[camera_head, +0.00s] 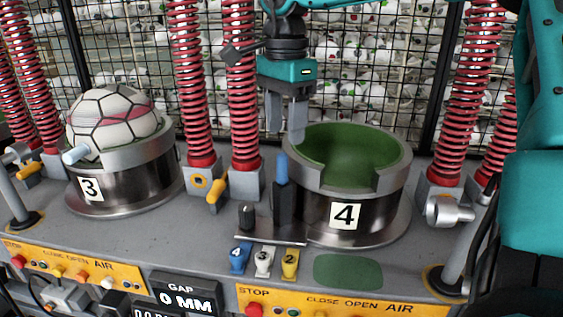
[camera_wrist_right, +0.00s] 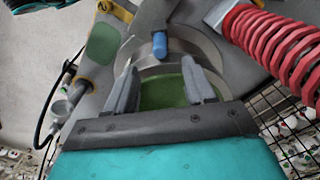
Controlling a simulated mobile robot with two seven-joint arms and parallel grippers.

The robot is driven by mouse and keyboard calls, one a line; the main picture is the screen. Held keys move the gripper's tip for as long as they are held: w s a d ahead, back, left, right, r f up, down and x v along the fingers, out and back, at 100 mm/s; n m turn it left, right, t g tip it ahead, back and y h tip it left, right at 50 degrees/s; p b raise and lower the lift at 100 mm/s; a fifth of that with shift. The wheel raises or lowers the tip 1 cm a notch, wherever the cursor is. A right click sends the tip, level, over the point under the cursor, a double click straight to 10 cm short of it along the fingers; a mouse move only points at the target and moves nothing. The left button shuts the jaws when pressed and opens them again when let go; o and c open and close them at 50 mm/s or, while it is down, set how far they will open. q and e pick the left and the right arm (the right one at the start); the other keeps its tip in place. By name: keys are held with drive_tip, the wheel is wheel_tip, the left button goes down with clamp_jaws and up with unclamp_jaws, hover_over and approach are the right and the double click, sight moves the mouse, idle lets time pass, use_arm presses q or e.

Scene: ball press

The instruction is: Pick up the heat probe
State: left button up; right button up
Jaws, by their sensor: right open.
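The heat probe (camera_head: 282,195) looks like a dark upright handle with a blue top. It stands on a small dark plate in front of the cup marked 4 (camera_head: 340,217). In the right wrist view the probe's blue top (camera_wrist_right: 160,45) shows just beyond the fingertips, between their lines. My right gripper (camera_head: 285,128) points down, open and empty, above the probe's top and near the cup's left rim. The right gripper's two fingers also show apart in the right wrist view (camera_wrist_right: 158,72). My left gripper is not in view.
A ball (camera_head: 115,117) sits in the cup marked 3 (camera_head: 130,183) at left. Red springs (camera_head: 193,85) rise beside the cups. A short black knob (camera_head: 246,215) and blue, white and yellow numbered tags (camera_head: 263,261) lie near the probe. A wire mesh (camera_head: 380,60) stands behind.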

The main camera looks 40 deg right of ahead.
sight(282, 154)
drive_tip(key=f, duration=0.7)
drive_tip(key=shift+a+f, duration=0.2)
drive_tip(key=shift+a, duration=0.05)
clamp_jaws()
idle(0.3)
